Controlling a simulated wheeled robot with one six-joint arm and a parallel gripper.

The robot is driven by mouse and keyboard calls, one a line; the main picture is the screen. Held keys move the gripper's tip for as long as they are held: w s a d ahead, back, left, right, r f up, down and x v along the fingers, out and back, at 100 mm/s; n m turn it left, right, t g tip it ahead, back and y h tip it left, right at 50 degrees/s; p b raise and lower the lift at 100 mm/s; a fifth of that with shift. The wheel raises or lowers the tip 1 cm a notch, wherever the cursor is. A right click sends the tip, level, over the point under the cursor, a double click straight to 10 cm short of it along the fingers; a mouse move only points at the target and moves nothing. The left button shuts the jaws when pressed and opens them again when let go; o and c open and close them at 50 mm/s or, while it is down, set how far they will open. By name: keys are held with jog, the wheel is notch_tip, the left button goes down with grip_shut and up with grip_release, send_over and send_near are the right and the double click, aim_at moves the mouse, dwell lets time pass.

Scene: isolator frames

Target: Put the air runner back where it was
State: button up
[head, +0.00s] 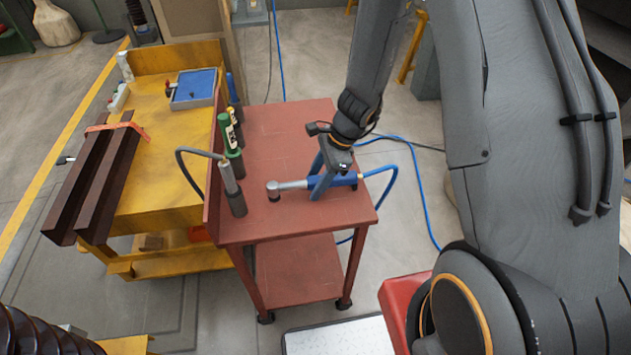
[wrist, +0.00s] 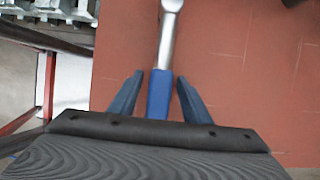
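The air runner (head: 294,185), a silver-headed tool with a blue handle, appears to lie on the red cart's top (head: 285,130). Its head points left and a blue hose (head: 392,185) runs from its right end. My gripper (head: 318,185) is over the cart at the blue handle. In the wrist view the blue handle (wrist: 159,95) lies between the two blue fingers of my gripper (wrist: 159,85). A gap shows on each side, so the fingers are open. The handle's rear end is hidden by my gripper's body.
A grey cylindrical tool (head: 231,185) with a black hose and a green bottle (head: 230,140) stand along the cart's left edge. A yellow bench (head: 150,190) with dark metal beams (head: 105,180) and a blue tray (head: 195,85) is to the left. The cart's far top is clear.

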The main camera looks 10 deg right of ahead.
jog(key=shift+r, duration=0.1)
jog(key=v, duration=1.1)
jog(key=shift+r+b, duration=0.15)
jog(key=shift+b, duration=0.2)
jog(key=s+d+r+n+h, duration=0.2)
jog(key=s+r+n, duration=0.2)
jog(key=n, duration=0.5)
jog(key=s+d+r+n+t+h, duration=0.1)
jog(key=s+d+r+n+h, duration=0.1)
jog(key=s+n, duration=0.6)
jog(key=shift+d+r+n+t+h, duration=0.35)
jog(key=shift+r+n, duration=0.15)
jog(key=shift+r, duration=0.4)
jog(key=shift+f+b, duration=0.5)
jog(key=shift+f, duration=0.05)
